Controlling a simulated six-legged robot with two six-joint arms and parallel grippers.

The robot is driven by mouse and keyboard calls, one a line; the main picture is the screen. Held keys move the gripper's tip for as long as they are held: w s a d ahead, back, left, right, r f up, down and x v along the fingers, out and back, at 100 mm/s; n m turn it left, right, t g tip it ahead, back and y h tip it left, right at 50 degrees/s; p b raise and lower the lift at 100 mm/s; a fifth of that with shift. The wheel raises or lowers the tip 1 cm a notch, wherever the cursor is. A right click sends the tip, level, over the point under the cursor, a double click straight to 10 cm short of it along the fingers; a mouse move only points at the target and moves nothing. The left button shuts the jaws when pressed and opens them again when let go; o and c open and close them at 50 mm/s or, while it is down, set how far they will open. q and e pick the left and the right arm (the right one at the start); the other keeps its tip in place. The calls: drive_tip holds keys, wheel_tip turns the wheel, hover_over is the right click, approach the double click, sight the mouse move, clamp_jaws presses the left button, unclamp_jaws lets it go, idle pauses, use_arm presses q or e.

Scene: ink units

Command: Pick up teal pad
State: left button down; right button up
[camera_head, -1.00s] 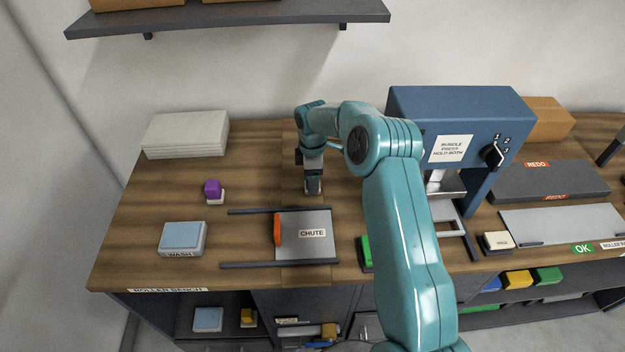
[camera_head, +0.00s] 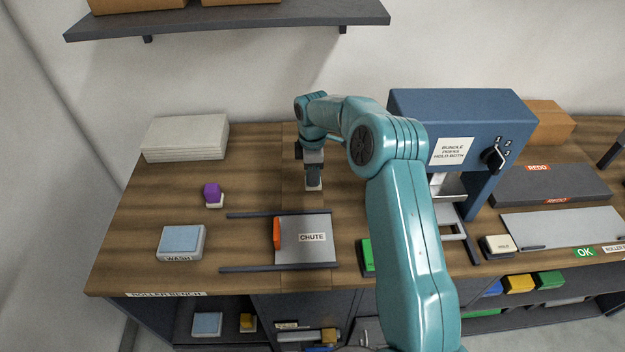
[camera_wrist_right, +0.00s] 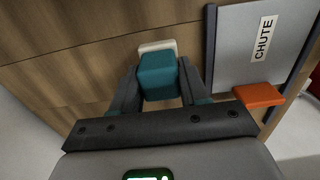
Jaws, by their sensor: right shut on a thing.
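The teal pad (camera_wrist_right: 158,75) is a small teal block between the two fingers of my right gripper in the right wrist view. My right gripper (camera_head: 314,180) is shut on it, pointing down over the bench left of the blue press. A pale base (camera_wrist_right: 157,47) shows just beyond the pad; its edge also shows below the fingers in the head view. I cannot tell whether the pad touches this base. In the head view the fingers mostly hide the pad. My left gripper is not in view.
The grey chute plate (camera_head: 292,252) with an orange bar (camera_head: 277,233) lies nearer the front edge. A purple pad (camera_head: 212,192) on a pale base and a wash tray (camera_head: 169,254) are at left. The blue press (camera_head: 455,110) stands right. Bare wood lies around the gripper.

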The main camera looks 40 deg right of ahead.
wheel_tip(320, 180, up, 17)
drive_tip(key=shift+f, duration=0.15)
